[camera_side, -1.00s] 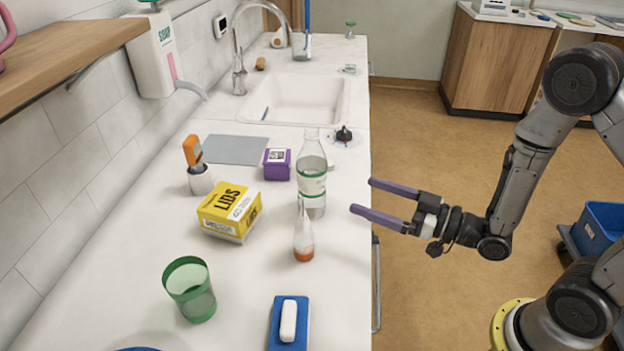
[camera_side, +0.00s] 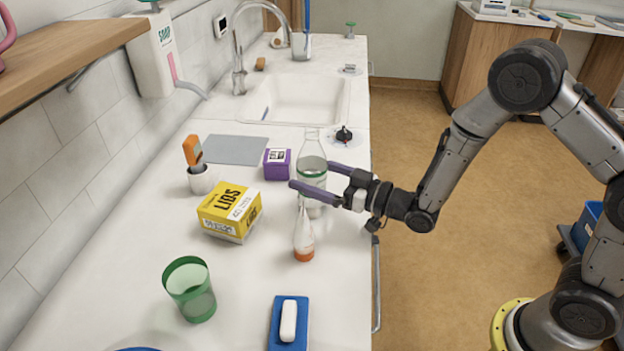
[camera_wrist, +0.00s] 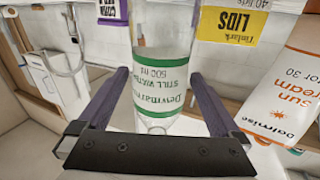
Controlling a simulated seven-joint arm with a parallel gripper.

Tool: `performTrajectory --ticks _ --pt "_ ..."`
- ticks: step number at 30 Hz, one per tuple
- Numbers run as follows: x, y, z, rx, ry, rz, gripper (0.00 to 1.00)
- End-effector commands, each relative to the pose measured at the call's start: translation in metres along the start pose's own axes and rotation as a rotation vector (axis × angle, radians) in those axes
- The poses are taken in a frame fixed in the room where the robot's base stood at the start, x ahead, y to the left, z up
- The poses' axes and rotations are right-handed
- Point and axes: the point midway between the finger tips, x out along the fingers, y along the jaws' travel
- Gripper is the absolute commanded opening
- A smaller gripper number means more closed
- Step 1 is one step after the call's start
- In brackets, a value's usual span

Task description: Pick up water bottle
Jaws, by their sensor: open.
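The water bottle (camera_side: 312,168) is clear with a green-and-white label and stands upright on the white counter (camera_side: 250,290). In the side view the near finger covers part of the bottle.
A purple box (camera_side: 277,164) and a yellow LIDS box (camera_side: 230,212) are to the left. The sink (camera_side: 296,98) is behind.

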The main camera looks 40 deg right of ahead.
Motion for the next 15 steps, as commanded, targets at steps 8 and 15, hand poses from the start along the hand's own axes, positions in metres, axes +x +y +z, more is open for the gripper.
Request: performTrajectory --ticks 8,15 --pt "0.0053 0.0001 0.0 0.0 0.0 0.001 1.0" --pt "0.0051 0.0001 0.0 0.0 0.0 0.0 0.62"
